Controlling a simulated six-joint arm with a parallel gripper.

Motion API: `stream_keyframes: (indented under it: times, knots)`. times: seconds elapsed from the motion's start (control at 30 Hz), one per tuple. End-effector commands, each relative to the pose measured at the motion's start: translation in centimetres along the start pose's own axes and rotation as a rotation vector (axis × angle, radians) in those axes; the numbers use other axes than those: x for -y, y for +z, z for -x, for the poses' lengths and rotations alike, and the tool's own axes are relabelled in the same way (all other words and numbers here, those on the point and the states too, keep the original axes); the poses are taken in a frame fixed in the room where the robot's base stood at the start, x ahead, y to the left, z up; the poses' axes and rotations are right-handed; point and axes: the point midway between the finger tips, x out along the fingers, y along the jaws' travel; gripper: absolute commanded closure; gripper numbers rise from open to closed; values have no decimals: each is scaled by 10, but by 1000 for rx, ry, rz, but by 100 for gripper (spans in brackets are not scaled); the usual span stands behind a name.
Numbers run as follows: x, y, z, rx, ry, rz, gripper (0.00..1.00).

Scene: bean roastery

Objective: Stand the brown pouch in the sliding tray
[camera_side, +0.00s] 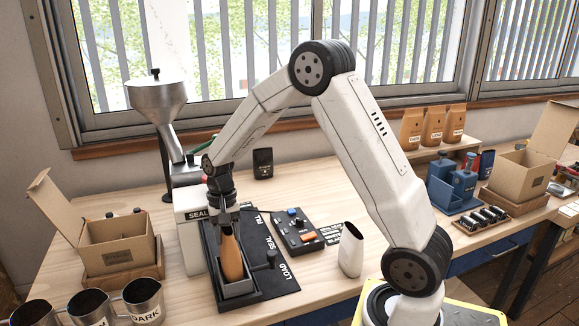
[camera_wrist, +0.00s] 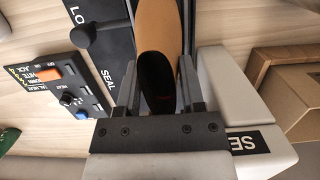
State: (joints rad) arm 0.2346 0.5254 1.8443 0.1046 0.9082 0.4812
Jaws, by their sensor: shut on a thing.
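The brown pouch (camera_side: 232,258) stands roughly upright, with its lower end inside the grey sliding tray (camera_side: 240,288) on the black base plate. My gripper (camera_side: 227,213) points down and is shut on the pouch's upper part. In the wrist view my gripper's fingers (camera_wrist: 154,85) lie on either side of the brown pouch (camera_wrist: 160,28), whose dark open mouth faces the camera. The tray walls hide the pouch's bottom, so I cannot tell whether it touches the tray floor.
The white sealer (camera_side: 190,240) stands left of the plate, with a metal funnel (camera_side: 157,100) behind. A control box (camera_side: 298,235) and a white pouch (camera_side: 351,250) are to the right. A cardboard box (camera_side: 118,245) and metal cups (camera_side: 143,300) are at left.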

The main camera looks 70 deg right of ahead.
Motion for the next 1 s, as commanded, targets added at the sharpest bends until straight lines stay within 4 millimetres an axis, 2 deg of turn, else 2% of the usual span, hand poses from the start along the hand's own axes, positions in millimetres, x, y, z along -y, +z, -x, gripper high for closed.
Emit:
stream_keyframes:
  times: [0.37, 0.4, 0.47, 0.5, 0.53, 0.73, 0.8, 1.0]
  knots:
    - [0, 0, 0, 0, 0, 0, 100]
    - [0, 0, 0, 0, 0, 0, 47]
    - [0, 0, 0, 0, 0, 0, 28]
    - [0, 0, 0, 0, 0, 0, 15]
    - [0, 0, 0, 0, 0, 0, 9]
    - [0, 0, 0, 0, 0, 0, 9]
    - [0, 0, 0, 0, 0, 0, 0]
    - [0, 0, 0, 0, 0, 0, 0]
